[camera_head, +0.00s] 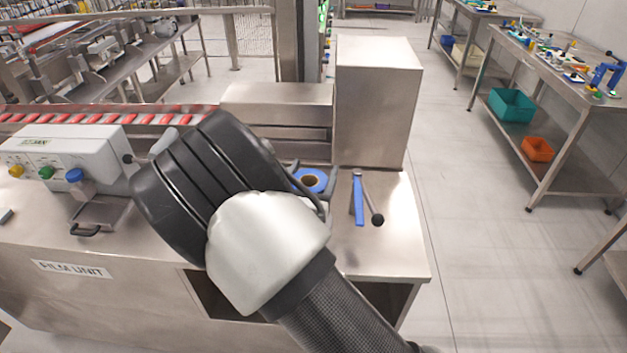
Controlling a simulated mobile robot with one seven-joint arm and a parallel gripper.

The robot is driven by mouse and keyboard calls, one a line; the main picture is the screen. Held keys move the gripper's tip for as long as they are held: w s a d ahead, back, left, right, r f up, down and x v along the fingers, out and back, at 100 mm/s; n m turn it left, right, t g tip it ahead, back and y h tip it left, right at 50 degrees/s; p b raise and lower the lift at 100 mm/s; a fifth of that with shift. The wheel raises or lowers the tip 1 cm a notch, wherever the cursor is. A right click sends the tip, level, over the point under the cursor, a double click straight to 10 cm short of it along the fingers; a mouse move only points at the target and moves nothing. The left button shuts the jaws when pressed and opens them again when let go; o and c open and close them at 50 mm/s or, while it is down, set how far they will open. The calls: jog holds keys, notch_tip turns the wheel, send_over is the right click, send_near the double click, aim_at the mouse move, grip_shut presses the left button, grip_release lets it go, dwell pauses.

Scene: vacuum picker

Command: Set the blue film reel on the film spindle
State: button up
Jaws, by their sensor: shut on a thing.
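The blue film reel (312,180), a blue ring with a brown core, shows just beyond my wrist, above the right part of the steel bench top. Its left and lower sides are partly covered by my arm. My gripper (306,183) is mostly hidden behind my wrist; only dark parts of it show beside the reel. It is shut on the reel. I cannot tell the reel's height above the bench. The film spindle cannot be made out and may be hidden behind the reel or my arm.
Right of the reel is a blue bar (358,199) with a black-knobbed lever (376,217). A tall steel box (374,105) stands behind. The film unit's control box (62,156) and a conveyor with red items (120,119) are left. The bench's front right corner is clear.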

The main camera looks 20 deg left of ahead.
jog(key=shift+w+f, duration=0.1)
jog(key=shift+f, duration=1)
jog(key=shift+f, duration=0.1)
jog(key=shift+f, duration=0.15)
jog(key=o, duration=2)
jog(key=shift+s+r, duration=0.2)
jog(key=s, duration=1.1)
jog(key=shift+s+d+r+b, duration=0.2)
jog(key=shift+s+r+b, duration=0.1)
jog(key=shift+s+b, duration=0.1)
